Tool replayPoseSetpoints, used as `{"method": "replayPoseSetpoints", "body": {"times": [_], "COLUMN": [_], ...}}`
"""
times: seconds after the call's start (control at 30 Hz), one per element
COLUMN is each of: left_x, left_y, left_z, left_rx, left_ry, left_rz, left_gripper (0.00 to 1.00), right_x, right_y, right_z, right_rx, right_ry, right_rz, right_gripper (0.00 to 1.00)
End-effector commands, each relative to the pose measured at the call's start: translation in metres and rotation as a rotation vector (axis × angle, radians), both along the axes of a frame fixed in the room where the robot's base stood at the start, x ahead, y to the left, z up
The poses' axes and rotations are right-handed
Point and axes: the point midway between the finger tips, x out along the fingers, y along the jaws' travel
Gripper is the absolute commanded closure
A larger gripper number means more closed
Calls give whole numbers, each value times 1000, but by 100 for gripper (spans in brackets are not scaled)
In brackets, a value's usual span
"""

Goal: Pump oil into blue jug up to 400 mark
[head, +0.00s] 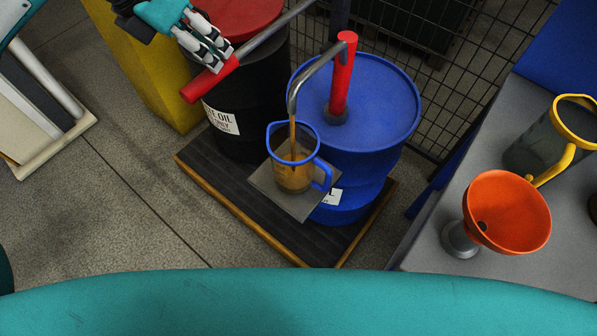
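The blue jug (319,164), clear with a blue rim and handle, stands on a small grey plate (262,183) in front of the blue drum (385,100). A brown oil stream falls from the grey spout (306,77) into it. Brown oil fills its lower part; the marks are too small to read. The pump has a red post (343,75) and a lever with a red grip (207,81). My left gripper (218,60) is at the red grip, its fingertips at or against its upper side. I cannot tell whether they close around it. My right gripper is out of view.
A black drum (247,95) with a red lid stands beside the blue drum on a dark pallet (240,200). An orange funnel (510,205) and a yellow-rimmed jug (530,145) are on the grey bench (425,245) at right. A wire fence (440,90) stands behind.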

Motion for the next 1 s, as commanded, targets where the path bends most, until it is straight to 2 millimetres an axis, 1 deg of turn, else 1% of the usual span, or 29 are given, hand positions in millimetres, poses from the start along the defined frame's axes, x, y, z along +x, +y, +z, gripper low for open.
{"method": "replayPoseSetpoints", "body": {"times": [0.03,0.07,0.17,0.27,0.4,0.6,0.7,0.8,1.0], "left_x": [0,0,0,0,0,0,0,0,0], "left_y": [0,0,0,0,0,0,0,0,0], "left_z": [-16,-20,-8,12,51,100,114,119,118], "left_rx": [2,2,1,1,1,0,1,2,1], "left_ry": [1,1,-1,-2,-2,-1,0,1,1], "left_rz": [0,0,1,0,0,-1,0,0,0], "left_gripper": [100,100,100,100,100,100,100,100,100], "right_x": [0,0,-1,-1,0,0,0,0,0], "right_y": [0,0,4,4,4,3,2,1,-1], "right_z": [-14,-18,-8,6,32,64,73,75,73], "right_rx": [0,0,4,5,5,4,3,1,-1], "right_ry": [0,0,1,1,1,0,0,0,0], "right_rz": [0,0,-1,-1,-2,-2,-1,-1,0], "right_gripper": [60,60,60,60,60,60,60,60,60]}}
